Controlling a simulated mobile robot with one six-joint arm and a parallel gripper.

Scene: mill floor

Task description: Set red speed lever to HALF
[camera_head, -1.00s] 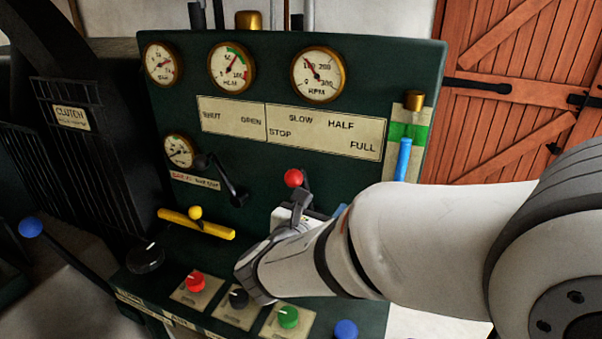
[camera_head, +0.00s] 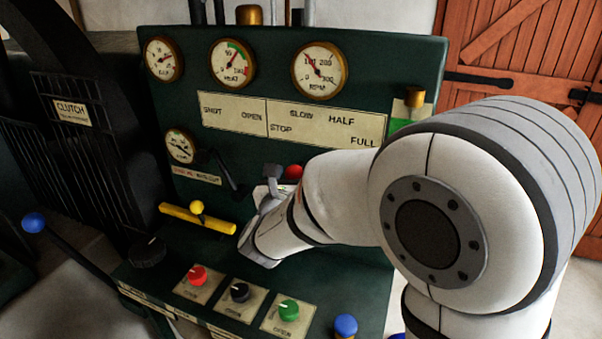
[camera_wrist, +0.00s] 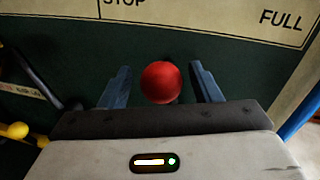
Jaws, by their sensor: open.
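The red ball knob of the speed lever (camera_head: 294,172) shows in the head view just above my forearm; the rest of the lever is hidden. In the wrist view the red knob (camera_wrist: 161,82) sits between the two blue fingers of my open gripper (camera_wrist: 160,86), with a gap on each side. In the head view my gripper (camera_head: 275,180) is at the knob, partly hidden by my wrist. The label plate (camera_head: 325,125) above reads STOP, SLOW, HALF and FULL. The knob lies below the plate; I cannot tell its exact setting.
A black lever (camera_head: 222,172) and a yellow handle (camera_head: 197,220) are left of my gripper. Red (camera_head: 197,275), black (camera_head: 239,292) and green (camera_head: 289,310) knobs line the front ledge. A blue rod (camera_wrist: 300,112) stands at the right in the wrist view.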

